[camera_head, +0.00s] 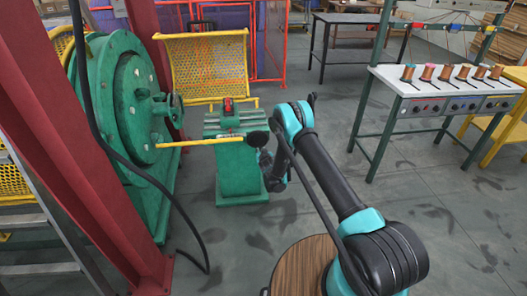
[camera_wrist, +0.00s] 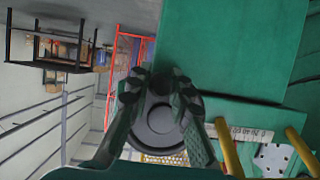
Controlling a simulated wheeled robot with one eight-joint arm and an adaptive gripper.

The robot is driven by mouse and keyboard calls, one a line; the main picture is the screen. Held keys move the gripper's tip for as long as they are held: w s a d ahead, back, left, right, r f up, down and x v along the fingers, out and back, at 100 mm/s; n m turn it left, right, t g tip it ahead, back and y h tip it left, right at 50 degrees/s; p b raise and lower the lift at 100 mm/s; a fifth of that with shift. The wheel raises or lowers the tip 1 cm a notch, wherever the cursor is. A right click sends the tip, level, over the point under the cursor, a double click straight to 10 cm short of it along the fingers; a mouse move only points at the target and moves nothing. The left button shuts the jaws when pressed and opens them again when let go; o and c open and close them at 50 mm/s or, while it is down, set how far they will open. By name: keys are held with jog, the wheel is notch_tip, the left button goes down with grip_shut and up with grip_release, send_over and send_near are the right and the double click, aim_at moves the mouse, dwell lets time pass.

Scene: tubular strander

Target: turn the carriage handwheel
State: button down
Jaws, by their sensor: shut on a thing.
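The carriage handwheel (camera_head: 257,139) is a small dark round wheel on the right side of the green carriage stand (camera_head: 238,180). In the wrist view the handwheel (camera_wrist: 160,118) is a dark grey disc with a round hub, seen face-on between my two fingers. My gripper (camera_wrist: 158,92) is shut on it, with one finger on each side of its rim. In the head view my gripper (camera_head: 270,163) is at the wheel, partly hidden by my arm. The wheel's turn angle cannot be told.
A yellow mesh guard (camera_head: 206,65) stands behind. A red post (camera_head: 85,140) and black cable are left. A bench with copper spools (camera_head: 440,85) stands right. Floor between is clear.

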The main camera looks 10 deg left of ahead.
aim_at(257, 136)
jog(key=shift+s+a+f+m+y, duration=0.15)
jog(key=shift+s+a+m+y, duration=0.1)
jog(key=shift+a+m+y, duration=0.6)
jog(key=shift+m, duration=0.25)
jog(key=c, duration=1.4)
grip_release()
jog(key=shift+d, duration=0.1)
notch_tip(257, 136, up, 10)
jog(key=shift+r, duration=0.1)
